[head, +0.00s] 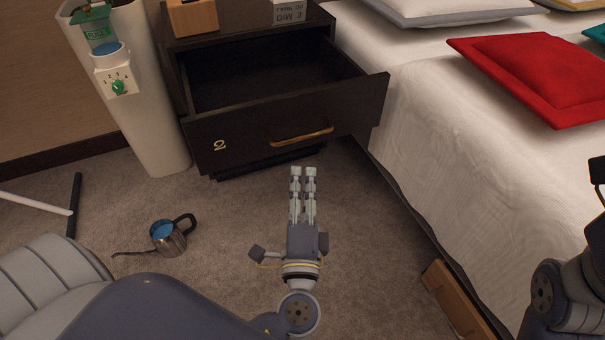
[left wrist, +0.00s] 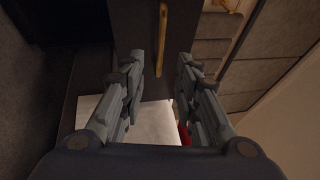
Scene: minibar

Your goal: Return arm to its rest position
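My left gripper (head: 303,172) extends forward over the carpet, in front of the open drawer (head: 290,125). Its two grey fingers point toward the drawer front and are apart from it in the picture. In the left wrist view, the left gripper (left wrist: 163,72) has a gap between its fingers with nothing held in it. The drawer's brass handle (left wrist: 163,38) shows beyond the fingertips there. Part of my right arm (head: 570,295) shows at the lower right of the head view. My right gripper is not visible.
The black nightstand (head: 178,75) has its drawer pulled out, marked 2. The bed (head: 450,150) with a red cushion (head: 525,75) stands right. A wooden piece (head: 455,300) lies by the bed. A white bin-like stand (head: 150,125) is left.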

